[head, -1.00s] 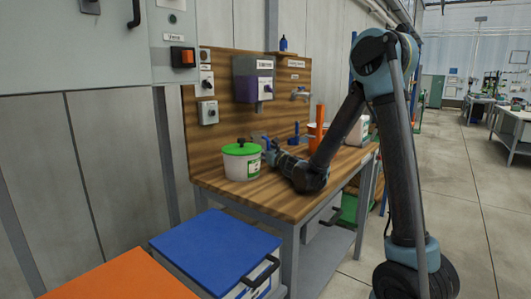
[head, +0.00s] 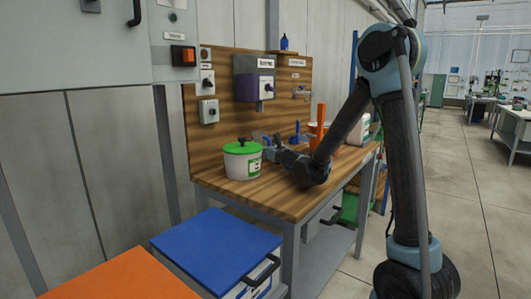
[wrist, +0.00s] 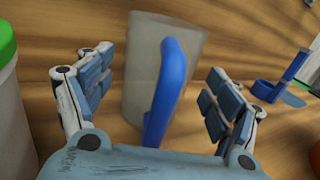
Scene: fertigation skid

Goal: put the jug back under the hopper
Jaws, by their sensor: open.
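The jug (wrist: 190,65) is a translucent grey vessel with a blue handle (wrist: 165,90), seen in the wrist view on or just above the wooden bench top. My gripper (wrist: 160,88) is open, its two padded fingers on either side of the handle with gaps showing. In the head view my gripper (head: 268,146) is low over the bench, right of the green-lidded tub, and the jug is not clearly made out there. The hopper (head: 253,86), a grey and purple box, is mounted on the wooden backboard above and slightly left of my gripper.
A white tub with a green lid (head: 242,160) stands close left of my gripper. A blue holder (wrist: 282,88) and an orange container (head: 320,127) are to the right. A tap (head: 302,94) juts from the backboard. The bench front is clear.

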